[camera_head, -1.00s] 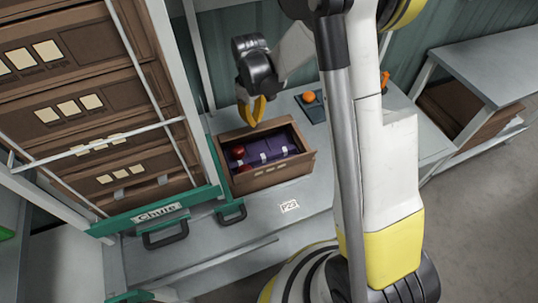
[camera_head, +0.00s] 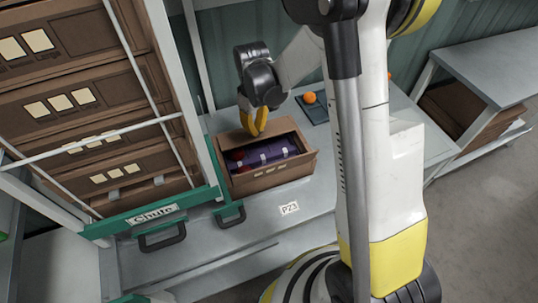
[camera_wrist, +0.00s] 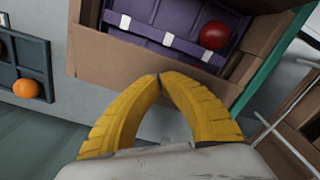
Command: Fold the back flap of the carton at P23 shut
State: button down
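The open brown carton (camera_head: 268,181) stands on the bench above the P23 label (camera_head: 289,208). It holds a purple insert (camera_head: 272,152) with white tabs, and red tomatoes show at its left end. One tomato (camera_wrist: 213,36) shows clearly in the wrist view. My gripper (camera_head: 255,131) is at the carton's back side, fingers pointing down. In the wrist view its yellow fingertips (camera_wrist: 160,77) meet, with nothing seen between them. They overlap the brown back panel or flap (camera_wrist: 120,58); contact and the flap's exact angle cannot be told.
A green-edged rack marked Chute (camera_head: 152,216), with stacked brown cartons, stands close on the carton's left. An orange ball (camera_head: 309,98) sits on a dark tray behind right. Bench in front of the carton is clear. My arm column hides part of the right side.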

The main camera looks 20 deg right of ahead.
jog(key=shift+r+p, duration=2.55)
jog(key=shift+r, duration=1.45)
jog(key=s+r+m+t+b, duration=0.3)
jog(key=s+r+t+b, duration=0.1)
jog(key=s+r, duration=0.55)
jog(key=s+m+t+b, duration=0.2)
jog(key=s+m+t, duration=0.1)
jog(key=s, duration=0.6)
jog(key=shift+r, duration=0.2)
